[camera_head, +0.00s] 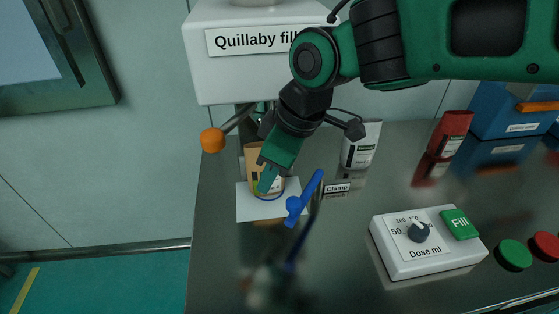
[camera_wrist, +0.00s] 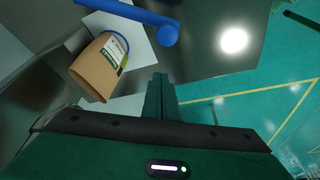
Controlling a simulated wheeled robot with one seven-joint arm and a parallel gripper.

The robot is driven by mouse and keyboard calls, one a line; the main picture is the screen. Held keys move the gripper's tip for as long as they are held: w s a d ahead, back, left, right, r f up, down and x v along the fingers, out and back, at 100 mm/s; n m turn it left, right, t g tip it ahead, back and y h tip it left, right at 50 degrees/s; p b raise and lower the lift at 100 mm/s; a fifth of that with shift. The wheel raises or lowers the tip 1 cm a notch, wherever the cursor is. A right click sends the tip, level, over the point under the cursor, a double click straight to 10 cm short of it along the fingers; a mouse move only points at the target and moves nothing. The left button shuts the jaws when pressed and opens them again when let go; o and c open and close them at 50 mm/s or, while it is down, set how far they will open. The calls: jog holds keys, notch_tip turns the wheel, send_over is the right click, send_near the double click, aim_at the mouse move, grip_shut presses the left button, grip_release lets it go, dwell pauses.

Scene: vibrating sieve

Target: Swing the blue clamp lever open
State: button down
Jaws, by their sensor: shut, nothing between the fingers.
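The blue clamp lever (camera_head: 305,197) stands tilted on the metal counter, right of the white sheet, with a "Clamp" label (camera_head: 337,188) beside it. In the wrist view the lever (camera_wrist: 140,13) crosses the top, its round knob end (camera_wrist: 167,35) near the middle. My gripper (camera_head: 266,178) hangs over the sheet, in front of the brown pouch and left of the lever, with a gap to it. In the wrist view the fingers (camera_wrist: 160,95) are together and empty, below the knob. The brown pouch (camera_wrist: 98,70) with a blue band stands left of them.
The white filler body (camera_head: 250,80) with an orange-knobbed handle (camera_head: 212,140) is above and behind. A white pouch (camera_head: 362,145) and a red pouch (camera_head: 450,135) stand behind. The dose box (camera_head: 430,262) and green button (camera_head: 514,254) are at the right. The counter between lever and box is clear.

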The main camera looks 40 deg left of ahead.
jog(key=shift+w+d+f, duration=0.25)
jog(key=shift+d+f, duration=0.4)
jog(key=shift+d, duration=0.15)
jog(key=shift+w+d+f, duration=0.2)
jog(key=shift+d+f, duration=0.4)
jog(key=shift+d, duration=0.15)
jog(key=shift+d, duration=0.1)
